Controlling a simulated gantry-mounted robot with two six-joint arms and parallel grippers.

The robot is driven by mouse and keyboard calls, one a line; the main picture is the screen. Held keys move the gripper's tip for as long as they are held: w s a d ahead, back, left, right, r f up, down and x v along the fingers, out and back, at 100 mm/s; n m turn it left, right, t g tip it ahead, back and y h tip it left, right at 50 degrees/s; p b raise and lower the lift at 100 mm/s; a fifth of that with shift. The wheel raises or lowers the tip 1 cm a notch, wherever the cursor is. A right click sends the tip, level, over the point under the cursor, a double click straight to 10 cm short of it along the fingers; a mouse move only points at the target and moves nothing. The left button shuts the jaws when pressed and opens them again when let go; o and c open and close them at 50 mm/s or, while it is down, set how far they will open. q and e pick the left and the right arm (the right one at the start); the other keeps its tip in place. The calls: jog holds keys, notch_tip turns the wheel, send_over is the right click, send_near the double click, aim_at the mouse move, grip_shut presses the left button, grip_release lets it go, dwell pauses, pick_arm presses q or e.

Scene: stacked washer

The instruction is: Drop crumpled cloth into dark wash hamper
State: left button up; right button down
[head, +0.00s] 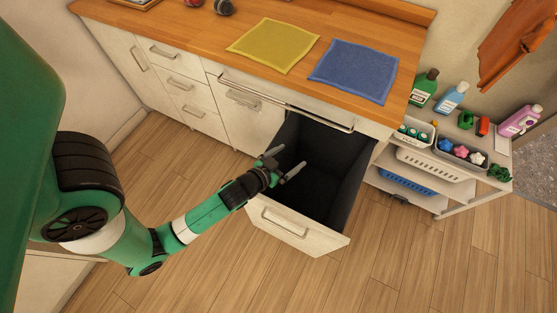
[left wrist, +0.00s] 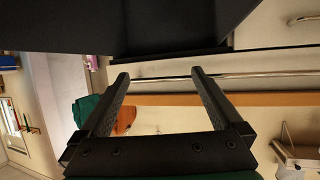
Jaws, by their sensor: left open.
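The dark hamper (head: 345,180) is a black-lined bin inside a pulled-out white drawer, below the counter in the head view. Its inside is too dark to tell whether anything lies in it. My left gripper (head: 288,162) is open over the hamper's left part, with nothing visible between its fingers. In the left wrist view the open fingers (left wrist: 159,75) also look empty. I cannot make out a crumpled cloth. A yellow cloth (head: 272,46) and a blue cloth (head: 354,71) lie flat on the counter. My right gripper is not in view.
The wooden counter (head: 190,22) with white drawers (head: 180,82) runs along the back. A shelf (head: 470,193) with baskets and bottles stands right of the hamper. A rust-coloured piece (head: 515,42) shows at the upper right. The wood floor (head: 215,275) in front is clear.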

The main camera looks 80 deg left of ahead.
pick_arm(q)
jog(key=v, duration=1)
dwell(0.4)
